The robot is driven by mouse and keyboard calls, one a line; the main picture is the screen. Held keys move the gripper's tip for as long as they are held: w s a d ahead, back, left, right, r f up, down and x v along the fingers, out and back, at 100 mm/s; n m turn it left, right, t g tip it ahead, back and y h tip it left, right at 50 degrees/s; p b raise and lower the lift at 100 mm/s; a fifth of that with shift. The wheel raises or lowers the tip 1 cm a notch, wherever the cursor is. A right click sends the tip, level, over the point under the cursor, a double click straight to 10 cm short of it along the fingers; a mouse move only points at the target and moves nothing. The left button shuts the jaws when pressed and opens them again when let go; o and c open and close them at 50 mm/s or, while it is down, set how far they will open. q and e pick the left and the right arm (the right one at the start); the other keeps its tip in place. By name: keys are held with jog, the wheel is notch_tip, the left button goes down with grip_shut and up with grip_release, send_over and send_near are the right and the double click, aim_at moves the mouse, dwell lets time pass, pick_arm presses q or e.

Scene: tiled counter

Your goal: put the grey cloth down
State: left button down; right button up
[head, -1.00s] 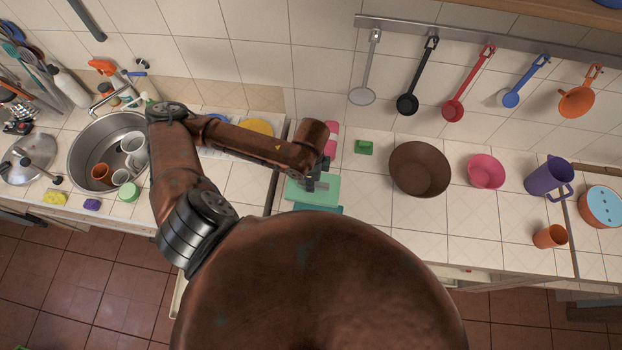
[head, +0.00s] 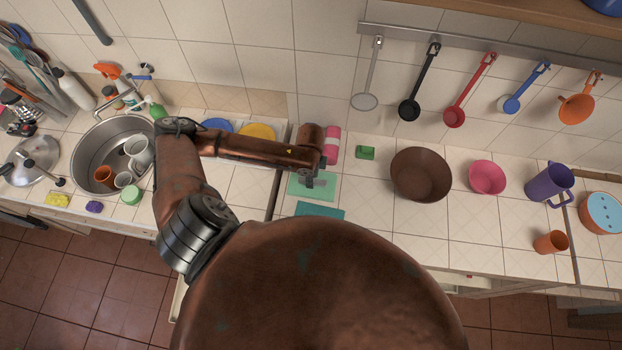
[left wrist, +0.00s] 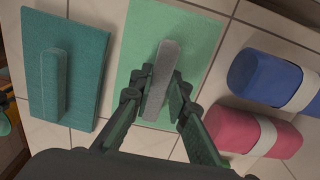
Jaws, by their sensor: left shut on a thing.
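My left gripper (left wrist: 160,97) is shut on a grey, bar-like ridge, which I take as the grey cloth (left wrist: 165,70). The ridge stands over a flat light green pad (left wrist: 200,40) and seems joined to it. The pad is at counter level, and I cannot tell if its whole underside touches the tiles. In the head view the left gripper (head: 312,181) points down over the light green pad (head: 299,190), and the fingers hide part of it. My right gripper is not in view.
A teal pad with a ridge (left wrist: 90,90) lies left of the light green one in the wrist view. A blue roll (left wrist: 265,78) and a pink roll (left wrist: 235,130) lie to its right. A brown bowl (head: 421,172) stands further right.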

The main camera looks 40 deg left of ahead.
pick_arm(q)
jog(key=shift+f, duration=0.1)
jog(key=c, duration=1.8)
grip_release()
jog(key=shift+c, duration=0.2)
